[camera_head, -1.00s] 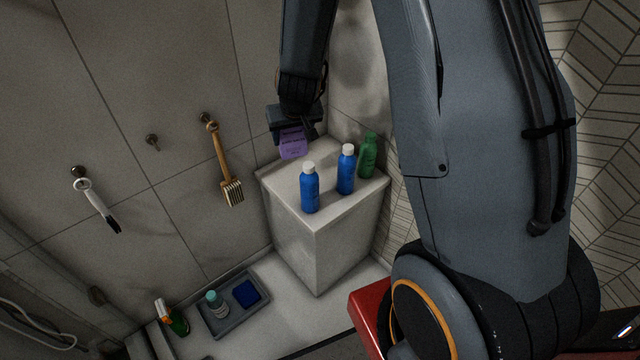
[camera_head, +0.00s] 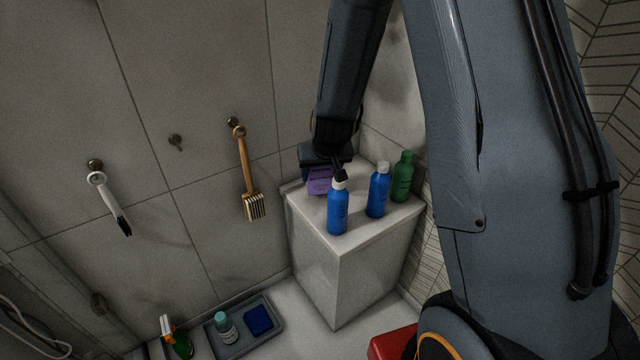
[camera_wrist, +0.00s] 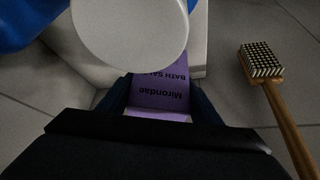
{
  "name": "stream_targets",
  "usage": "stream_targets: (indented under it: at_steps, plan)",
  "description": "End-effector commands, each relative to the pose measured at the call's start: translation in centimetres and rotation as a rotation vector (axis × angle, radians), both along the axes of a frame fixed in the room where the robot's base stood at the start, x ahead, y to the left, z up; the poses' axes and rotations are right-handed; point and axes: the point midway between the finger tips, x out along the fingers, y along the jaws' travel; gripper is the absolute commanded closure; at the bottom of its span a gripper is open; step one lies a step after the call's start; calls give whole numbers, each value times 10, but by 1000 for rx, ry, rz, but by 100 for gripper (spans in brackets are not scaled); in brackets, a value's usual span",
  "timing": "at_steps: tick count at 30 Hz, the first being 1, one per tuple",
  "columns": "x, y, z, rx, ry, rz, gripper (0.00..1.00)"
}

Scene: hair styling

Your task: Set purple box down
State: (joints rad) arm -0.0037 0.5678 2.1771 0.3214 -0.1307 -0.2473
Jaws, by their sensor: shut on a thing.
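The purple box (camera_head: 319,181) is at the back left of the white pedestal top (camera_head: 350,233), behind the front blue bottle. My gripper (camera_head: 323,165) is shut on it from above; whether the box touches the surface is hard to tell. In the wrist view the purple box (camera_wrist: 160,96) sits between the dark fingers, its lettering upside down. A large white bottle cap (camera_wrist: 130,30) hides part of it there.
Two blue bottles, one in front (camera_head: 338,208) and one to the right (camera_head: 377,190), and a green bottle (camera_head: 402,177) stand on the pedestal. A wooden brush (camera_head: 247,175) hangs on the wall to the left. A grey tray (camera_head: 237,347) lies below.

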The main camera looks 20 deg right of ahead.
Motion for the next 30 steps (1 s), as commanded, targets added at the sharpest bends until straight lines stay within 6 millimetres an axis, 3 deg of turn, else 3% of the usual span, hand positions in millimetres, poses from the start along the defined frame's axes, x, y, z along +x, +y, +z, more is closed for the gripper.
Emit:
stream_targets:
  at_steps: [1,6,19,20,22,23,30]
  plan:
    - [0,0,-12,-1,3,2,71]
    - [0,0,-28,0,1,0,71]
    - [0,0,-32,0,1,1,71]
    - [0,0,-32,0,2,0,38]
    - [0,0,-32,0,2,0,26]
    - [0,0,-32,0,2,0,23]
    - [0,0,-31,0,1,0,23]
